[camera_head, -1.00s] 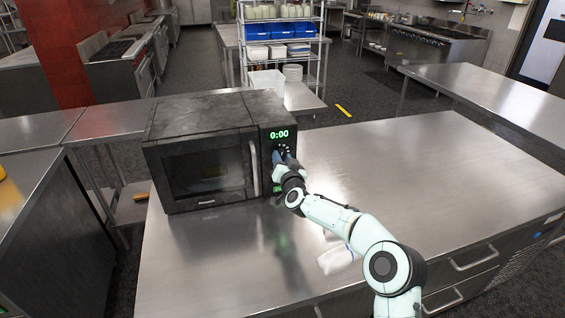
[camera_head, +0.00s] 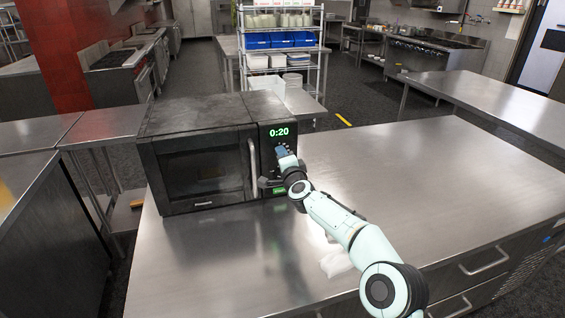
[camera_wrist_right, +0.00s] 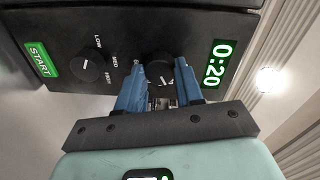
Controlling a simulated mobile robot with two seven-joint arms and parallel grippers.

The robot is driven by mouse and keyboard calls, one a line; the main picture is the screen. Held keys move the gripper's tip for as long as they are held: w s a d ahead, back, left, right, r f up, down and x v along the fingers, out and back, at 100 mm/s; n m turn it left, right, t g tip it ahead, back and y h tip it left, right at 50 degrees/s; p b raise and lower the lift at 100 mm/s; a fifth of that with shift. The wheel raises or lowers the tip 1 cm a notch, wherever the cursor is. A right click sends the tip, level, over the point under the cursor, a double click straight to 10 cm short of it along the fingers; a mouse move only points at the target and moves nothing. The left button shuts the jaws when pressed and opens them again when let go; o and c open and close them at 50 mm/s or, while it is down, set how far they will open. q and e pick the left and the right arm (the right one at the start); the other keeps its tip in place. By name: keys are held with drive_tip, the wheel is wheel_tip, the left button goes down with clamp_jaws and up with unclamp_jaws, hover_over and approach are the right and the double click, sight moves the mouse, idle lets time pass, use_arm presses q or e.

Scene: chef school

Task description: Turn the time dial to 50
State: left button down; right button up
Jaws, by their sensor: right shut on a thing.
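The black microwave (camera_head: 205,165) stands on the steel table with its door shut. Its green display (camera_head: 279,132) reads 0:20, and the display (camera_wrist_right: 219,64) reads the same in the right wrist view. The time dial (camera_wrist_right: 160,68) is a round black knob beside the display. My right gripper (camera_head: 283,152) is at the control panel; in the wrist view its blue fingers (camera_wrist_right: 159,78) are shut on the time dial, one on each side. The power dial (camera_wrist_right: 88,66) and green START button (camera_wrist_right: 41,60) are to the left in the wrist view. My left gripper is not in view.
The steel table top (camera_head: 430,190) is largely clear to the right. A white cloth-like item (camera_head: 337,263) lies near its front, partly behind my right arm. A wire shelf with blue bins (camera_head: 270,40) stands behind the microwave.

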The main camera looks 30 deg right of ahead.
use_arm(q)
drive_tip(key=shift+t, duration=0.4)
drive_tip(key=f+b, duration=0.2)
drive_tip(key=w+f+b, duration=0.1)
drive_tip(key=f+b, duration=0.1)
drive_tip(key=b, duration=0.1)
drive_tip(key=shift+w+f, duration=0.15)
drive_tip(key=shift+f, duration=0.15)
use_arm(e)
drive_tip(key=m, duration=0.8)
drive_tip(key=m+y, duration=0.1)
drive_tip(key=m, duration=0.7)
drive_tip(key=shift+d+t, duration=0.15)
drive_tip(key=shift+t, duration=0.15)
drive_tip(key=shift+r+m, duration=0.1)
drive_tip(key=shift+m, duration=0.3)
drive_tip(key=o, duration=1)
